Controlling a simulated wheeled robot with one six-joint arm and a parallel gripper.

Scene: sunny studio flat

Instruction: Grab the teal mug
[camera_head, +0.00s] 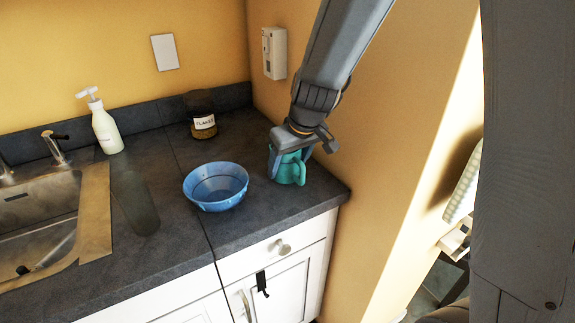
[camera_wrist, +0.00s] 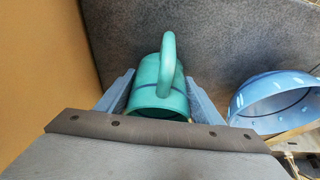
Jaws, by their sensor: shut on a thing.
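The teal mug (camera_head: 289,171) stands on the dark countertop near its right end, close to the yellow wall. My gripper (camera_head: 290,160) reaches down over it from above, with its fingers on either side of the mug. In the wrist view the mug (camera_wrist: 160,92) sits between the two blue-grey fingers of my gripper (camera_wrist: 160,100), its handle pointing up in the picture. The gripper is shut on the mug. Part of the mug's body and rim is hidden by the gripper. I cannot tell whether the mug's base still touches the counter.
A blue bowl (camera_head: 216,187) stands just left of the mug; it also shows in the wrist view (camera_wrist: 275,100). A jar labelled flakes (camera_head: 203,122) stands behind. A soap bottle (camera_head: 105,130) and sink (camera_head: 38,225) are at left. The wall (camera_head: 385,150) is close on the right.

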